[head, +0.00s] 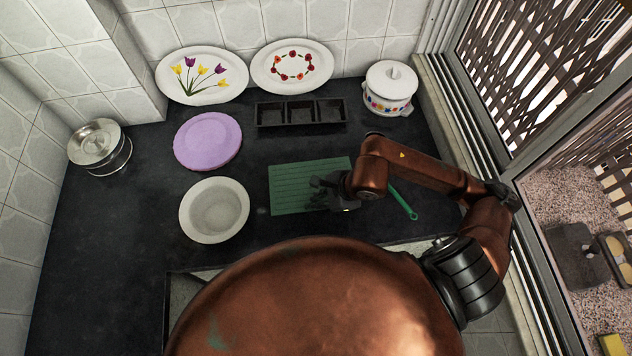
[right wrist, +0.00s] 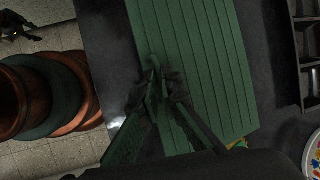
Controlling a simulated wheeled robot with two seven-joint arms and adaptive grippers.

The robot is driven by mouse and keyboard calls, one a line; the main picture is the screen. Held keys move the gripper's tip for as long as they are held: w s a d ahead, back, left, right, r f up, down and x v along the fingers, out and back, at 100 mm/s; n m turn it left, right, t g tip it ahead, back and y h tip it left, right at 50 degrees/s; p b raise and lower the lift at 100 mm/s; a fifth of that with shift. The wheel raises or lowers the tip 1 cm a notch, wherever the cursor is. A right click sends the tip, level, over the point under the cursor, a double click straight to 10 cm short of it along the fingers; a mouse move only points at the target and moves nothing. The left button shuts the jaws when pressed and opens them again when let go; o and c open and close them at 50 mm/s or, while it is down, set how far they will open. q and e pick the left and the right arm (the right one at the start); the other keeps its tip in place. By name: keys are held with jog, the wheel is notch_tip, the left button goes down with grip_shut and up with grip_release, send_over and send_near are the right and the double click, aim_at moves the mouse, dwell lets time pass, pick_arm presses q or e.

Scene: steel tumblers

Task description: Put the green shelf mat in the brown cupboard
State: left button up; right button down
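The green shelf mat (head: 290,190) is a ribbed rectangle on the dark counter. It fills much of the right wrist view (right wrist: 205,60). My right gripper (head: 319,195) is low over the mat's near right part. In the right wrist view its dark fingertips (right wrist: 160,88) sit on either side of the mat's near edge, a little apart, with green between them. I cannot tell whether they clamp it. A dark shape at the upper left of the right wrist view may be my left gripper. The brown cupboard is not in view.
A green-handled utensil (head: 404,203) lies right of the mat. A dark three-part tray (head: 301,124), two flowered platters and a lidded pot (head: 389,104) stand behind. A purple plate (head: 207,141), white bowl (head: 190,222) and steel pot (head: 95,148) are left. The window is right.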

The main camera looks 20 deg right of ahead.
aim_at(312, 191)
jog(key=w, duration=0.1)
jog(key=w+d+f, duration=0.1)
jog(key=w+d, duration=0.1)
jog(key=w, duration=0.1)
jog(key=shift+f, duration=0.3)
jog(key=w+f, duration=0.1)
jog(key=f, duration=0.1)
jog(key=w+d+f, duration=0.1)
jog(key=w, duration=0.1)
jog(key=w+d+f, duration=0.1)
jog(key=w+f, duration=0.1)
jog(key=shift+f, duration=0.35)
jog(key=shift+w+d+f, duration=0.1)
jog(key=shift+w+f, duration=0.1)
jog(key=shift+f, duration=0.2)
jog(key=shift+f+p, duration=0.35)
jog(key=shift+f, duration=1.2)
jog(key=c, duration=2.2)
grip_release()
jog(key=shift+o, duration=0.2)
